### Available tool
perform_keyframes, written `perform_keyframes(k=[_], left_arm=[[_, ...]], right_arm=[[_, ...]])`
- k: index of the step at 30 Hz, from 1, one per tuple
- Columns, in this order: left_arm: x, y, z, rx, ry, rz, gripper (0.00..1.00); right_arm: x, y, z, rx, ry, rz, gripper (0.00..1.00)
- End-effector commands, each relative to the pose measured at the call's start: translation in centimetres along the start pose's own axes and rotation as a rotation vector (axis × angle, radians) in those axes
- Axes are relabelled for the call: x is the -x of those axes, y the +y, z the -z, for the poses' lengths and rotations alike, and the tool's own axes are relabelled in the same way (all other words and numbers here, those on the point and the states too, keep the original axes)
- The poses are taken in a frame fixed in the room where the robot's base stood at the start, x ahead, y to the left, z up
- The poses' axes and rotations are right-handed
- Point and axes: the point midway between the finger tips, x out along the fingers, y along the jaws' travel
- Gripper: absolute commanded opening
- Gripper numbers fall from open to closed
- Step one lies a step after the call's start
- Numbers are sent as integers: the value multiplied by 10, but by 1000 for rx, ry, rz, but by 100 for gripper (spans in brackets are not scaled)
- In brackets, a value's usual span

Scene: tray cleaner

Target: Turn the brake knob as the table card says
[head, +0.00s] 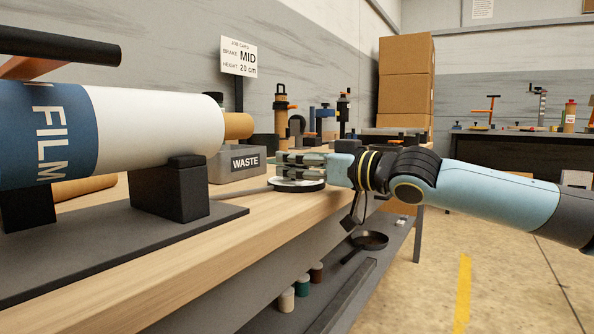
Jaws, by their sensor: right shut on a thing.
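The card (239,57) stands upright behind the bench and reads BRAKE MID and HEIGHT 20 cm. A round white dial (298,185) with a dark rim lies near the bench's right edge. My right gripper (297,164) reaches in from the right, just above the dial. Its fingers are shut on what looks like the brake knob, which they mostly hide. The knob's pointer and the dial's marks cannot be read. My left gripper is not in view.
A large FILM roll (150,128) on black supports fills the left. A grey WASTE bin (222,166) stands behind the dial. Stacked cardboard boxes (405,80) stand farther back. A pan (369,240) sits on the lower shelf. The floor at right is open.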

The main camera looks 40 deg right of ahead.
Motion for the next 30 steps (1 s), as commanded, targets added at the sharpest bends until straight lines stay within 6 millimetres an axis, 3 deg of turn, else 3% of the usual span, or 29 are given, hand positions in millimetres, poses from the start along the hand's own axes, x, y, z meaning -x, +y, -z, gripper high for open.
perform_keyframes(k=[10, 11, 16, 25, 30], left_arm=[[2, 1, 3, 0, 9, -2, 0], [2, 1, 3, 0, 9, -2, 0], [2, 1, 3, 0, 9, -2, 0], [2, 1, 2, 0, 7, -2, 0], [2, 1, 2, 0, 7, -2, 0]], right_arm=[[0, 0, -1, -3, -4, 16, 10], [0, 1, -1, -3, -4, 16, 43], [0, 1, -1, -3, -3, 16, 65], [0, 0, 1, -2, -2, 17, 67], [0, 0, 17, 4, -1, 19, 67]])
